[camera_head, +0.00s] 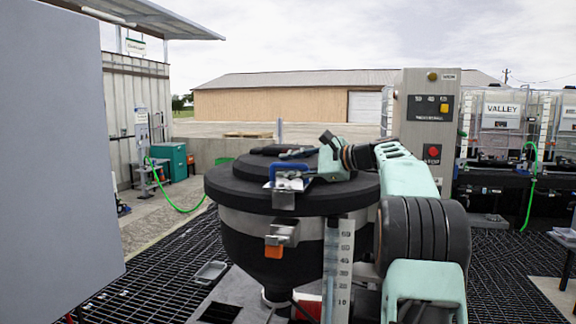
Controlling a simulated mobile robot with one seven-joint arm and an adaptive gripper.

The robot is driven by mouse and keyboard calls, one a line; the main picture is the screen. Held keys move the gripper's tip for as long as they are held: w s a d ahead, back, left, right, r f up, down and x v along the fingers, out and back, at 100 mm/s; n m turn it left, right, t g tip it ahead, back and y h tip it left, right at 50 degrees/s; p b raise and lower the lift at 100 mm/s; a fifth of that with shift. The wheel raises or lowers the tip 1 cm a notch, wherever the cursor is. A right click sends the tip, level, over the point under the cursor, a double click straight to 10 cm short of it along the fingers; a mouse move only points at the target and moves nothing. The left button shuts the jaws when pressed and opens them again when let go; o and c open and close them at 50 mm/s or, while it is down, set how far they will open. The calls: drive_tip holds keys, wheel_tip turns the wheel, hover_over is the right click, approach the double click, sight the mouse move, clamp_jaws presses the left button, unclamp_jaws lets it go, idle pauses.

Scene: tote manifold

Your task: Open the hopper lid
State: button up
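The hopper (262,228) stands in the middle, a round silver and black vessel. Its black lid (235,190) lies flat on top, and I see no gap under it. A blue bracket-like part (289,169) with a metal plate sits at the lid's front edge. A metal latch with an orange tab (282,237) is on the hopper's front wall, below the lid. My arm comes in from the right, and my gripper (305,172) is over the lid at the blue part. The fingers are small and overlap it, so I cannot tell whether they grip it.
A grey control panel (427,130) with a red button stands behind my arm. A marked level scale (338,265) runs down the hopper's front. A large grey surface (55,150) blocks the left side. White totes (500,115) stand at the right. Dark grating floor surrounds the hopper.

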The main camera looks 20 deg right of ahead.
drive_tip(key=shift+c, duration=0.7)
clamp_jaws()
